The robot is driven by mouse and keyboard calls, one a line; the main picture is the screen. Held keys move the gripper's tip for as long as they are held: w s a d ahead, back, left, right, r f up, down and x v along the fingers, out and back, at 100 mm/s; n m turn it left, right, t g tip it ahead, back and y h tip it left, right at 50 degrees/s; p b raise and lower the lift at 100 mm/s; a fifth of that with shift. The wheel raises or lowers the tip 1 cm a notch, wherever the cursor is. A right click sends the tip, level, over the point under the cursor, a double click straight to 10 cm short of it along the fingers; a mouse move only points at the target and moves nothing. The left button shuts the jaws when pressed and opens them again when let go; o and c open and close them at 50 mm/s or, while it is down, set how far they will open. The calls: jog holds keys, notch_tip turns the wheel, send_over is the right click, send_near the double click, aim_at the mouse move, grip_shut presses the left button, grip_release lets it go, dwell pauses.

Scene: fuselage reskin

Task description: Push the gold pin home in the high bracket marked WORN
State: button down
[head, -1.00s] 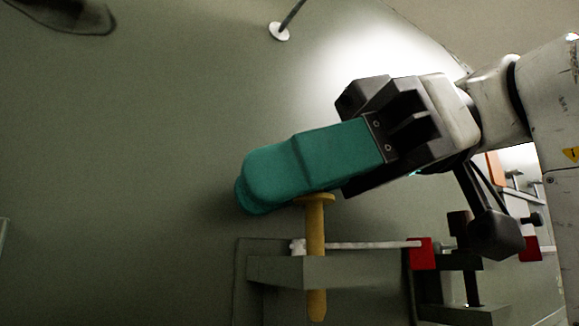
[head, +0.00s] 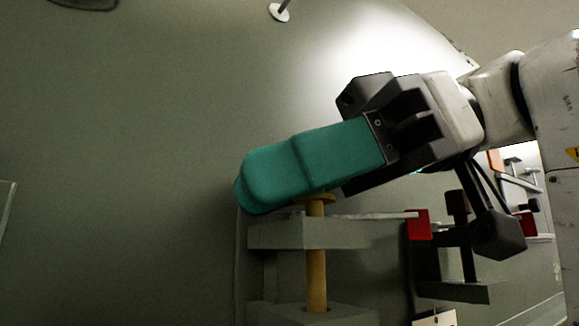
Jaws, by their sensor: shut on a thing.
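The gold pin (head: 316,275) stands upright in the high bracket (head: 345,234). Its flanged head sits a small gap above the bracket's upper arm. The shank passes through that arm and reaches the lower arm (head: 310,314) at the bottom edge. My gripper (head: 265,182) has teal fingers, shut, with the pin's head at their underside. Whatever lies between the fingers is hidden. I cannot read any WORN mark; a pale tag (head: 434,319) is cut off at the bottom.
A pale rod (head: 370,215) runs from beside the pin to a red block (head: 418,225). Dark fittings (head: 455,275) stand to the right. The curved green fuselage wall (head: 130,160) fills the left, mostly clear. A white disc (head: 278,12) with a rod is above.

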jog(key=shift+f, duration=0.35)
jog(key=shift+r, duration=0.1)
jog(key=shift+r+p, duration=2.5)
jog(key=shift+r, duration=0.5)
jog(key=shift+s+a, duration=0.1)
jog(key=shift+a, duration=0.05)
jog(key=shift+f, duration=0.45)
jog(key=shift+f+b, duration=2)
jog(key=shift+f, duration=0.6)
dwell(0.8)
